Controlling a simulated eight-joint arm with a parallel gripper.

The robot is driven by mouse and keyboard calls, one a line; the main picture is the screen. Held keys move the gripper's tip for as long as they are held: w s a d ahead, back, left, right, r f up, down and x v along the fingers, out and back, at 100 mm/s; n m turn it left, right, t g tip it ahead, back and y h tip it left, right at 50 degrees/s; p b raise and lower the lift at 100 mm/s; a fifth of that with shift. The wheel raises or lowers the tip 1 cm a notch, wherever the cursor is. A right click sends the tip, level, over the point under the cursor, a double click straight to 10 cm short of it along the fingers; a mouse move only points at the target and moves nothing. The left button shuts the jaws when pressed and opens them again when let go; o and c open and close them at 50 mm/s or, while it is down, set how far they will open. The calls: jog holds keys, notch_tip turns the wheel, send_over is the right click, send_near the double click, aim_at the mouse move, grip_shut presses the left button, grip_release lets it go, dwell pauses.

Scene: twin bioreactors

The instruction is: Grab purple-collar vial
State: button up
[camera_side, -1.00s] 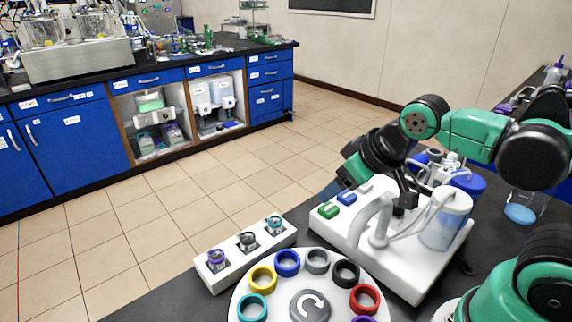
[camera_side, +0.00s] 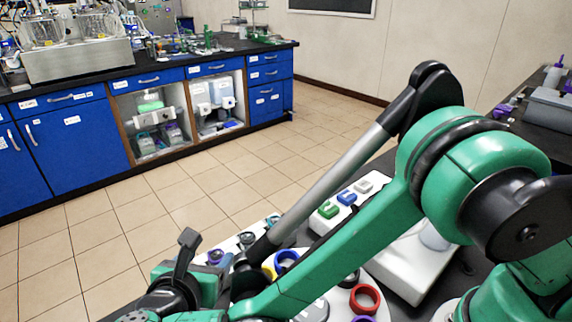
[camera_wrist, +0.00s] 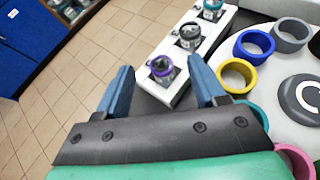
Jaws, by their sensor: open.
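The purple-collar vial (camera_wrist: 161,69) sits in the near end of a white rack in the wrist view, just ahead of my fingertips and between their lines. In the side view only its purple top (camera_side: 215,256) shows, just beyond my wrist. My gripper (camera_wrist: 163,82) is open, with its two blue fingers apart and nothing between them. In the side view the arm hides most of the gripper. The white rack (camera_wrist: 181,93) also holds a dark grey-collar vial (camera_wrist: 188,36) and a teal-collar vial (camera_wrist: 211,10).
A white carousel (camera_wrist: 283,128) with coloured rings stands right of the rack; a yellow ring (camera_wrist: 237,76) and a blue ring (camera_wrist: 254,46) are close to my right finger. Tiled floor lies left of the rack.

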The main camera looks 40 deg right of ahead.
aim_at(214, 253)
jog(key=shift+s+a+f+n, duration=0.2)
jog(key=shift+a+f+n, duration=0.05)
jog(key=shift+a+n, duration=0.1)
jog(key=shift+f, duration=0.2)
jog(key=shift+x, duration=2.6)
jog(key=shift+r, duration=0.15)
grip_shut()
